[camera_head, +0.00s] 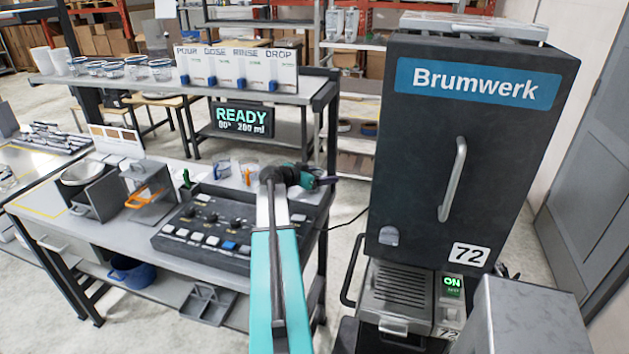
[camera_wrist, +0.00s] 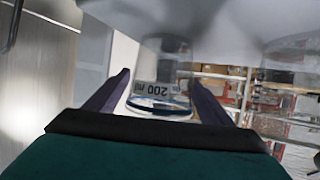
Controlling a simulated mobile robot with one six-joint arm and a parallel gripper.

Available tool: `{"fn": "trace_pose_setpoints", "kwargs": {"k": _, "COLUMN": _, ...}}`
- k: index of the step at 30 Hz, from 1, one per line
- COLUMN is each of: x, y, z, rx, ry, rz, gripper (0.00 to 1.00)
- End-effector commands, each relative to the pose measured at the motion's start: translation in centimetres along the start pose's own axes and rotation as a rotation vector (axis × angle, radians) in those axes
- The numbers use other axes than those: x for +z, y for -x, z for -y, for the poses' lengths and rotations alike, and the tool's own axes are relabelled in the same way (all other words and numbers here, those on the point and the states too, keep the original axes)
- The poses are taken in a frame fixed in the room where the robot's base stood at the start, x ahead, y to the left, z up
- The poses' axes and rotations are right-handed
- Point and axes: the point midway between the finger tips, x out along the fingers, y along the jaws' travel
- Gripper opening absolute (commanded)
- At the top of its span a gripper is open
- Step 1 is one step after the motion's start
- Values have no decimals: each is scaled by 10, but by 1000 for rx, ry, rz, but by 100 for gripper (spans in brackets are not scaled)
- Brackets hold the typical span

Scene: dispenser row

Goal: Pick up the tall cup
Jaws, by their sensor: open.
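My gripper (camera_head: 325,181) is at the end of the teal arm, over the right end of the workbench and left of the tall black machine. In the wrist view, its two dark fingers (camera_wrist: 160,78) are spread apart. A clear cup (camera_wrist: 158,90) with a "200 ml" mark and a blue rim line appears between them, with no visible finger contact. I cannot tell its distance or whether it is the tall cup. In the head view, clear cups (camera_head: 222,170) stand on the bench left of the gripper.
The black Brumwerk machine (camera_head: 470,130) stands close on the right. A control panel (camera_head: 225,235) lies on the bench under the arm. The upper shelf (camera_head: 200,88) holds glass jars (camera_head: 110,69), white cups (camera_head: 60,60) and a dispenser row (camera_head: 238,67). A READY display (camera_head: 243,119) hangs below it.

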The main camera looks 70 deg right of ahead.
Motion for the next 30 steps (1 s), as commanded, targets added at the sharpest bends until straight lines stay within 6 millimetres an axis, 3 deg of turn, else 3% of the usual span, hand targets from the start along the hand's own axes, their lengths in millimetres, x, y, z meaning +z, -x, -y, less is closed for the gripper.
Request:
{"fn": "trace_pose_setpoints", "kwargs": {"k": 15, "x": 0, "y": 1, "z": 0, "rx": -1, "ry": 0, "rz": 0, "gripper": 75}}
{"fn": "trace_pose_setpoints", "kwargs": {"k": 23, "x": 1, "y": 1, "z": 1, "rx": -1, "ry": 0, "rz": 0, "gripper": 32}}
{"fn": "trace_pose_setpoints", "kwargs": {"k": 30, "x": 0, "y": 1, "z": 1, "rx": -1, "ry": 1, "rz": 0, "gripper": 32}}
